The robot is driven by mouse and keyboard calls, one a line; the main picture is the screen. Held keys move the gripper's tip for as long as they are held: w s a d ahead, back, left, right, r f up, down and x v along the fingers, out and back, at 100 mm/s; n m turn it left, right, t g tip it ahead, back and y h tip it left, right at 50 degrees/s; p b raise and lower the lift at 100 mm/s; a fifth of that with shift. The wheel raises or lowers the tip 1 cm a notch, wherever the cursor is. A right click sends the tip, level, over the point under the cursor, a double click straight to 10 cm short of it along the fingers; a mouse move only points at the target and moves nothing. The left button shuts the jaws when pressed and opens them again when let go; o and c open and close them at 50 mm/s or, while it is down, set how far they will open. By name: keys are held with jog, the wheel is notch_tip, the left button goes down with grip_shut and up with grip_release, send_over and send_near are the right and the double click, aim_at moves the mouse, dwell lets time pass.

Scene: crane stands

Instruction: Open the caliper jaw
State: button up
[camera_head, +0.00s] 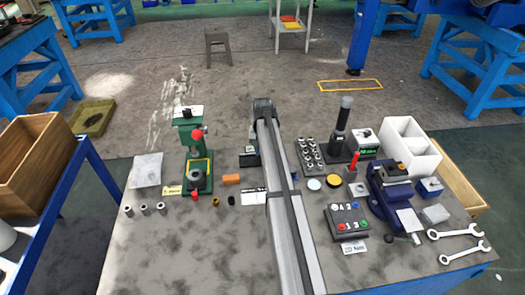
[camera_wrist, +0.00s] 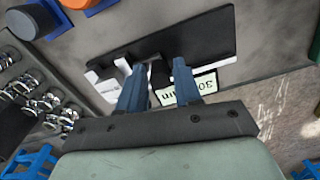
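The caliper shows in the wrist view as a long dark plate (camera_wrist: 205,38) with pale grey jaw pieces (camera_wrist: 106,78) along its lower left edge. A small label reading 30 mm (camera_wrist: 203,84) lies beside it. My gripper (camera_wrist: 158,66) has two blue fingers standing apart, over the caliper's lower edge. A small black part (camera_wrist: 158,76) shows between the fingers; I cannot tell whether either finger touches it. In the head view a dark piece of the caliper (camera_head: 249,160) shows left of my arm; the arm hides the rest and the fingers.
Left of my arm stand a green press (camera_head: 195,150) and an orange block (camera_head: 231,179). To the right are a rack of metal pieces (camera_head: 309,155), a button box (camera_head: 346,221), a blue vise (camera_head: 390,190) and wrenches (camera_head: 455,231). The table's front left is clear.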

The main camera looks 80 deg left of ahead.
grip_shut()
dwell(0.3)
dwell(0.3)
